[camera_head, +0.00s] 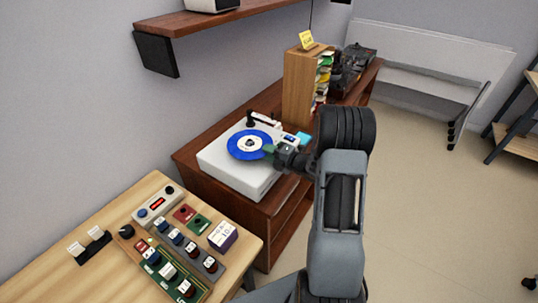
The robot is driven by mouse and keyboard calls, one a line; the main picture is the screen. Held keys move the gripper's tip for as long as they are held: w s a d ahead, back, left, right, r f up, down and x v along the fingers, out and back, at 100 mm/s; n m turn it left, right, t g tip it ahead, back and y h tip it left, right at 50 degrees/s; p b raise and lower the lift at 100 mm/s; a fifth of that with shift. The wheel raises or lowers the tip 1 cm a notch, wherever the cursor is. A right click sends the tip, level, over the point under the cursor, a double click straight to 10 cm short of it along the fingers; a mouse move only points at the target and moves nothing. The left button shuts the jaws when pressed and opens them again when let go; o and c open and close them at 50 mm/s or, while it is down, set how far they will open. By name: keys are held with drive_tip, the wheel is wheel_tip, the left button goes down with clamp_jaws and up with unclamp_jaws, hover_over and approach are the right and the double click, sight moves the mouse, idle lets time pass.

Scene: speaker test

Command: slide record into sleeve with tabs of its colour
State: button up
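A blue record (243,152) with a white and dark centre lies flat on the white turntable (221,170). My gripper (271,151) is at the record's right edge, with my arm reaching in from the lower right. A small green part shows at the gripper's tip, and I cannot tell if the fingers are apart, shut or touching the record. A wooden rack (297,86) behind the turntable holds upright sleeves (322,82) with yellow, green, red and white edges. The tabs are too small to match to the sleeves.
The turntable stands on a dark brown cabinet (190,153). A small cyan item (304,138) is beside my gripper. The light wooden bench (65,275) in front carries control boxes and knobs. A shelf (205,20) hangs above left. Open floor (430,200) lies to the right.

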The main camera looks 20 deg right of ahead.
drive_tip(key=shift+w+a, duration=0.1)
drive_tip(key=shift+w, duration=0.05)
clamp_jaws()
idle(0.4)
drive_tip(key=shift+f+b, duration=0.1)
drive_tip(key=shift+b, duration=0.25)
drive_tip(key=shift+r, duration=0.3)
idle(0.4)
drive_tip(key=shift+r, duration=1.45)
drive_tip(key=r+v, duration=0.2)
drive_tip(key=v, duration=0.8)
drive_tip(key=shift+p, duration=0.4)
